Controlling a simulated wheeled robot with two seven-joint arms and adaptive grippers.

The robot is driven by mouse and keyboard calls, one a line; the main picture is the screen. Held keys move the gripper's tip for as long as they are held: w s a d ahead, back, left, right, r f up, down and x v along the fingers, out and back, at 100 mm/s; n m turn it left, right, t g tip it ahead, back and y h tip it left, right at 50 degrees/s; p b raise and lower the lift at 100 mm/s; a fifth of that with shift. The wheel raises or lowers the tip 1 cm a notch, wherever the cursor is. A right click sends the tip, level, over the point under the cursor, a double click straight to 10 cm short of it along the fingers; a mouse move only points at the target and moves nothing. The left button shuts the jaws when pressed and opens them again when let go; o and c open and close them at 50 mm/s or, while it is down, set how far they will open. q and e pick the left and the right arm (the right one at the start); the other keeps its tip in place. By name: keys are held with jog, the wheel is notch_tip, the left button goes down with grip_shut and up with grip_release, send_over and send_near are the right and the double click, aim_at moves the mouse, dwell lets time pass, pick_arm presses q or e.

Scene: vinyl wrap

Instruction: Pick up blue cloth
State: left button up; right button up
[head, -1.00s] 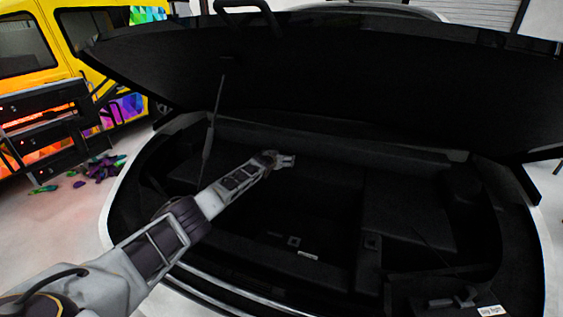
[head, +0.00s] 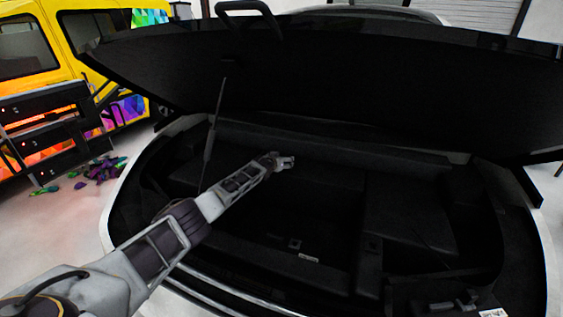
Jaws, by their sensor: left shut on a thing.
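No blue cloth shows in the head view. My left gripper (head: 287,162) reaches into the open, dark compartment (head: 420,205) of the car. It is near the back of the compartment, under the raised lid. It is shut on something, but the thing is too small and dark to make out. My right gripper is not in view.
The raised black lid (head: 370,85) hangs over the compartment, with a thin strut (head: 214,125) at its left. A yellow vehicle (head: 75,30) and a dark rack with glowing orange panels (head: 45,125) stand at the left. Colourful scraps (head: 100,170) lie on the floor.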

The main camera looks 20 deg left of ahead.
pick_arm(q)
jog(key=shift+s+r, duration=0.1)
jog(key=shift+r, duration=0.15)
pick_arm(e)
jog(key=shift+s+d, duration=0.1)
pick_arm(q)
jog(key=shift+s+r, duration=0.1)
jog(key=shift+r, duration=0.1)
notch_tip(320, 180, up, 6)
jog(key=shift+f+p, duration=0.15)
jog(key=shift+p, duration=0.55)
jog(key=shift+s+r, duration=0.1)
jog(key=shift+r, duration=0.1)
jog(key=s+d+p, duration=0.1)
jog(key=s+p, duration=0.1)
jog(key=s, duration=1.7)
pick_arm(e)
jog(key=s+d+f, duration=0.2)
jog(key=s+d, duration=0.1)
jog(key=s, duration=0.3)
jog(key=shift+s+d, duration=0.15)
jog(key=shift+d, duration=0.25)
pick_arm(q)
jog(key=shift+s, duration=0.15)
